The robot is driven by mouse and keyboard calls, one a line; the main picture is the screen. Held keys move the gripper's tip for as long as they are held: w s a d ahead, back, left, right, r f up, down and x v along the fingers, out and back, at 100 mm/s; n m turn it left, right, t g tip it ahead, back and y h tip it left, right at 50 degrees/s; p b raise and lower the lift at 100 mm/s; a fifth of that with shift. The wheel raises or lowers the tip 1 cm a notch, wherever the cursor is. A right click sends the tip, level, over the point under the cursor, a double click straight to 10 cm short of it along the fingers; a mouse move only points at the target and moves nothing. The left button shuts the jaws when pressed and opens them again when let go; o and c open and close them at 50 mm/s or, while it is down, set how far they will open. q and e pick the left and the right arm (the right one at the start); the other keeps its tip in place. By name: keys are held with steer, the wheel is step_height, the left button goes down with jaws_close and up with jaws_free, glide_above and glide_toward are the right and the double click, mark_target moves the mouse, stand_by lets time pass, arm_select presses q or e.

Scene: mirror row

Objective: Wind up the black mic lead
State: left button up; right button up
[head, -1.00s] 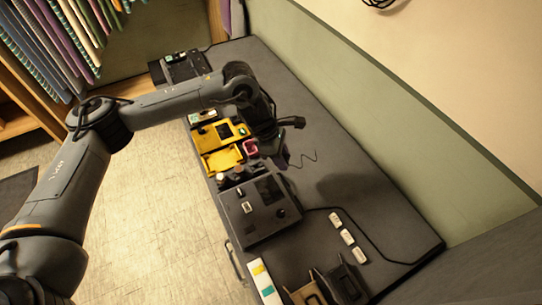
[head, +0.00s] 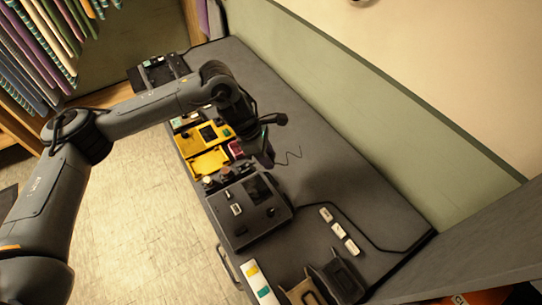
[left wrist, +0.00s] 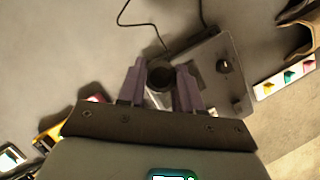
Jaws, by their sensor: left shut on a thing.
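My left gripper (head: 265,158) is over the grey bench, beside the yellow case. In the left wrist view its purple fingers (left wrist: 161,88) are shut on a dark, round-ended piece (left wrist: 160,74). A thin black lead (left wrist: 144,24) curves across the bench and meets or passes behind that piece; I cannot tell whether they are joined. In the head view a short squiggle of the lead (head: 293,154) lies on the bench just right of the gripper. The rest of the lead there is hidden behind my gripper. My right gripper is not in view.
A dark control box (head: 249,210) sits close in front of the gripper; the yellow case (head: 208,161) is to its left. Another black cable (head: 374,243) runs along the bench near several white blocks (head: 338,230). Bench space (head: 330,140) towards the wall is clear.

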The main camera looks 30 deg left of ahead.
arm_select(q)
steer(key=a+f+b, duration=0.1)
steer(key=a+f, duration=0.1)
steer(key=a+f+b, duration=0.2)
steer(key=a, duration=0.1)
steer(key=a+f+b, duration=0.1)
steer(key=a+f, duration=0.1)
steer(key=a, duration=0.1)
steer(key=shift+s+a+f+b, duration=0.1)
steer(key=shift+a+f+b, duration=0.05)
steer(key=shift+b, duration=0.15)
steer(key=shift+a+f+b, duration=0.4)
steer(key=shift+a+f, duration=0.15)
steer(key=shift+a, duration=0.3)
steer(key=shift+a+f, duration=0.1)
steer(key=shift+a, duration=0.1)
steer(key=shift+f, duration=0.3)
stand_by(0.4)
steer(key=shift+f+b, duration=0.6)
steer(key=shift+f, duration=0.2)
